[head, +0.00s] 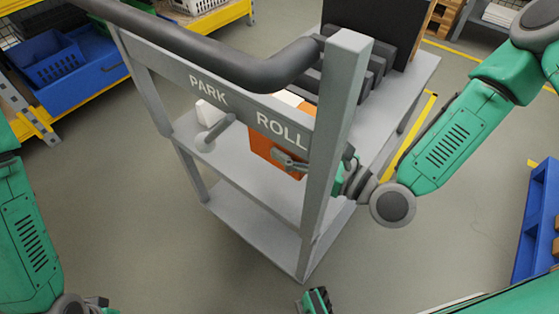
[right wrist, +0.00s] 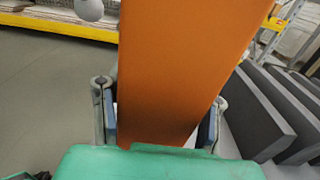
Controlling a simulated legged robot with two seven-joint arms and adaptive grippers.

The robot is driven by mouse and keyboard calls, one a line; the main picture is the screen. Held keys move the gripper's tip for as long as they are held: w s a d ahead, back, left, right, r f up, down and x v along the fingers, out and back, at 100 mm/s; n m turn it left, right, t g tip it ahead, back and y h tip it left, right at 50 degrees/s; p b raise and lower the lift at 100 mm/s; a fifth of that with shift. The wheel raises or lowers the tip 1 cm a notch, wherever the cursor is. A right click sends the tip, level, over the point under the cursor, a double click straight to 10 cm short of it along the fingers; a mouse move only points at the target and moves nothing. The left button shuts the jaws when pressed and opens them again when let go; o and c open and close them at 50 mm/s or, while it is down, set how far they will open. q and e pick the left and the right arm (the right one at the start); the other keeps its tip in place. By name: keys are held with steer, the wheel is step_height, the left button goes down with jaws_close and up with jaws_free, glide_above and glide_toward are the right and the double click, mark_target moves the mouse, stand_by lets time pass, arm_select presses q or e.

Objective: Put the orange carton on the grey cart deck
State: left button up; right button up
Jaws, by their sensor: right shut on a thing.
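The orange carton (head: 272,148) is behind the cart's labelled front bar, at the upper grey deck (head: 410,75); the bar and a post hide part of it. I cannot tell whether it touches the deck. My right gripper (head: 293,163) is shut on the carton. In the right wrist view the carton (right wrist: 185,60) fills the middle, between the two fingers of the right gripper (right wrist: 160,118). A small green and dark part at the bottom edge of the head view may be my left gripper (head: 316,300); its jaws cannot be made out.
The cart's dark handle (head: 230,65) and grey post (head: 335,130) stand close to my right gripper. Dark grey slabs (head: 370,65) stand on the deck's far side. A white block (head: 209,112) is at the left.

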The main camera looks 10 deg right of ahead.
steer(key=f+b, duration=0.1)
steer(key=f, duration=0.3)
steer(key=f+b, duration=0.1)
steer(key=f, duration=0.2)
steer(key=shift+a+f+b, duration=0.1)
steer(key=shift+a+b, duration=0.2)
steer(key=shift+a, duration=0.05)
steer(key=shift+d, duration=0.15)
steer(key=shift+f, duration=0.1)
steer(key=o, duration=1.4)
